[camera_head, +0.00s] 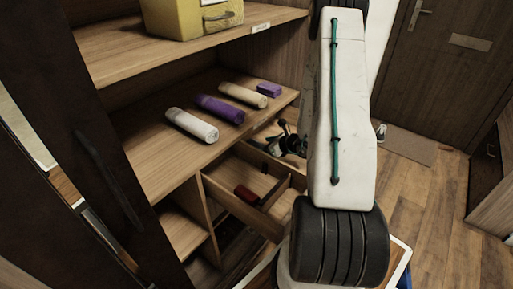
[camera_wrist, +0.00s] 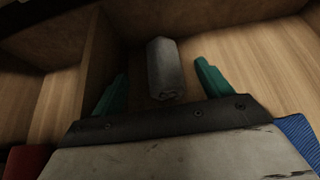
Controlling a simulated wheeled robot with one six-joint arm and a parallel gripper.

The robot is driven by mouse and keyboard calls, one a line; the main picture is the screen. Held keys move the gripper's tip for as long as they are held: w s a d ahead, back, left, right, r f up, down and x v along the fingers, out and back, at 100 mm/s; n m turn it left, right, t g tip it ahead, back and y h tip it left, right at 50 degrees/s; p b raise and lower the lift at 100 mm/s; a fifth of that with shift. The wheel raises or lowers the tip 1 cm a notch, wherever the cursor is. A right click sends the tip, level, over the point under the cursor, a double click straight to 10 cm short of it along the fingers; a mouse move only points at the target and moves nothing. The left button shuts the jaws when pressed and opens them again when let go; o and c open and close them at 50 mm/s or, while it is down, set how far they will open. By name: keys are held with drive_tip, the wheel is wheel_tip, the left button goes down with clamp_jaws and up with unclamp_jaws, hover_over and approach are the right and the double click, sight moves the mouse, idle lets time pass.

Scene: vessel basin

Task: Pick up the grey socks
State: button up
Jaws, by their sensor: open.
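The grey socks (camera_wrist: 164,70), a rolled grey bundle, lie on the wooden floor of a drawer compartment in the wrist view. My gripper (camera_wrist: 162,84) is open, with one teal finger on each side of the socks. The socks are between the fingers, with a visible gap on the right; I cannot tell if the left finger touches them. In the head view my gripper (camera_head: 287,143) is over the far right part of the open drawer (camera_head: 235,207). The grey socks cannot be made out there, behind my gripper and arm.
Wooden dividers (camera_wrist: 97,62) bound the compartment. A red roll (camera_head: 246,195) lies in the drawer's other compartment. A blue item (camera_wrist: 298,134) shows at the wrist view's right edge.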

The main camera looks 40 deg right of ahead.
sight(259, 146)
drive_tip(key=x, duration=0.3)
drive_tip(key=shift+f, duration=0.25)
drive_tip(key=c, duration=1.1)
drive_tip(key=shift+o, duration=0.2)
drive_tip(key=shift+r, duration=0.15)
